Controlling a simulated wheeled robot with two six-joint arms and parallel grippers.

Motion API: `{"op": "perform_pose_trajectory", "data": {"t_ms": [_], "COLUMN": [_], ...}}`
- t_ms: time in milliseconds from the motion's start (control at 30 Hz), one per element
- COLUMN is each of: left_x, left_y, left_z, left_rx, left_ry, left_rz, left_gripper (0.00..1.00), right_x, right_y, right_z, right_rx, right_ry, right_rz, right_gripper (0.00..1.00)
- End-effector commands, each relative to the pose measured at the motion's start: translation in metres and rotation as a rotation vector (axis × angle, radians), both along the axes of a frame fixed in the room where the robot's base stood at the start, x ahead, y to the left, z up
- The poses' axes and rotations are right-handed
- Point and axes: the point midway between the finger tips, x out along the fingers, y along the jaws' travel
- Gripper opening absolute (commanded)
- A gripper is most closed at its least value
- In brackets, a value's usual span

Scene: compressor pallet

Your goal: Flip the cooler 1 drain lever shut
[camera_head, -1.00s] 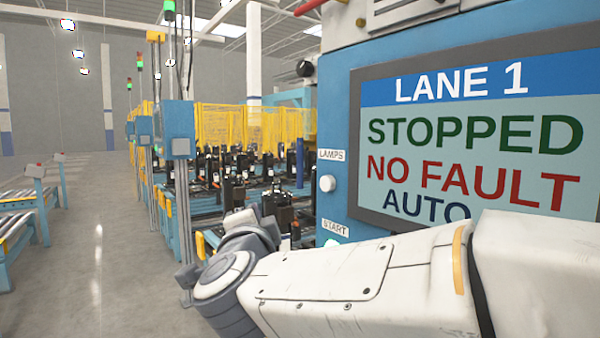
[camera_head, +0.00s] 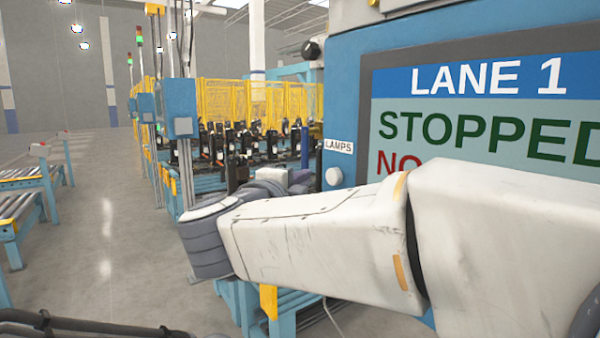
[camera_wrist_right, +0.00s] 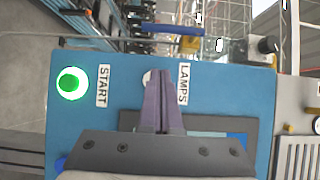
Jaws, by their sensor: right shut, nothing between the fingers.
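I cannot make out the cooler 1 drain lever in either view. My right gripper (camera_wrist_right: 164,73) is shut and empty, its two purple fingers together in the wrist view. The fingertips show in front of the blue control panel (camera_wrist_right: 120,75), next to the LAMPS label; I cannot tell the gap. In the head view my right arm crosses in front of the panel, and its forearm hides much of the screen. My left gripper is not in view.
The LANE 1 screen (camera_head: 480,125) reads STOPPED. The LAMPS button (camera_head: 334,177) is white; the START button (camera_wrist_right: 72,84) glows green. A round gauge (camera_wrist_right: 316,125) is cut off at the wrist view's edge. Roller conveyors (camera_head: 25,200) stand left, with clear floor (camera_head: 105,230) between.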

Motion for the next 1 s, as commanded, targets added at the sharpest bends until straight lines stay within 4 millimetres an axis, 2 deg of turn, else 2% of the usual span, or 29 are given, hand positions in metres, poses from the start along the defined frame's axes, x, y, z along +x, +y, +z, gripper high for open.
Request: {"op": "perform_pose_trajectory", "data": {"t_ms": [33,300,500,700,1000], "left_x": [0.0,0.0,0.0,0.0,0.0], "left_y": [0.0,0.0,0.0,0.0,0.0], "left_z": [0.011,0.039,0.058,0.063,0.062], "left_rx": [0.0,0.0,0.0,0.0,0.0], "left_ry": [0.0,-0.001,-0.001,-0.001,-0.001], "left_rz": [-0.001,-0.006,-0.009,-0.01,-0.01], "left_gripper": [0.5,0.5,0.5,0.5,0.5], "right_x": [0.011,0.066,0.091,0.1,0.101], "right_y": [-0.006,-0.025,-0.012,-0.007,-0.007], "right_z": [0.005,0.004,0.003,0.001,0.0], "right_rx": [-0.004,-0.004,-0.003,-0.001,-0.001], "right_ry": [0.004,0.005,0.003,-0.001,-0.001], "right_rz": [-0.007,-0.005,0.001,0.002,0.002], "right_gripper": [0.0,0.0,0.0,0.0,0.0]}}
